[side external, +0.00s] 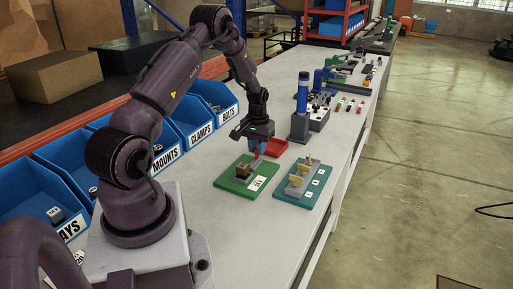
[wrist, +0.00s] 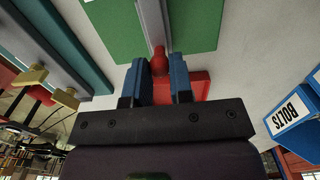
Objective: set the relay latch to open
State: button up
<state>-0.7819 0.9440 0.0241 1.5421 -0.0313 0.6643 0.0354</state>
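The relay latch appears to be the fixture on the green board (side external: 236,183); it has a brown block (side external: 243,170), a grey part and a white label, and a red-knobbed lever. The red knob (wrist: 159,62) shows in the wrist view between my blue fingertips. My gripper (side external: 257,148) is over the far side of the green board, pointing down, at the red lever (side external: 255,156). Its fingers (wrist: 158,75) look open, with a narrow space around the knob; contact cannot be made out. The label is too small to read.
A teal board (side external: 318,187) with yellow levers stands close on the right. A grey block with a blue cylinder (side external: 302,92) rises behind. Blue bins (side external: 192,120) line the left. The front right table strip is clear.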

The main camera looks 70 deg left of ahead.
jog(key=o, duration=0.4)
jog(key=shift+w+a, duration=0.1)
jog(key=shift+w, duration=0.05)
jog(key=shift+r, duration=0.1)
notch_tip(320, 180, up, 13)
jog(key=shift+f, duration=0.1)
dwell(0.3)
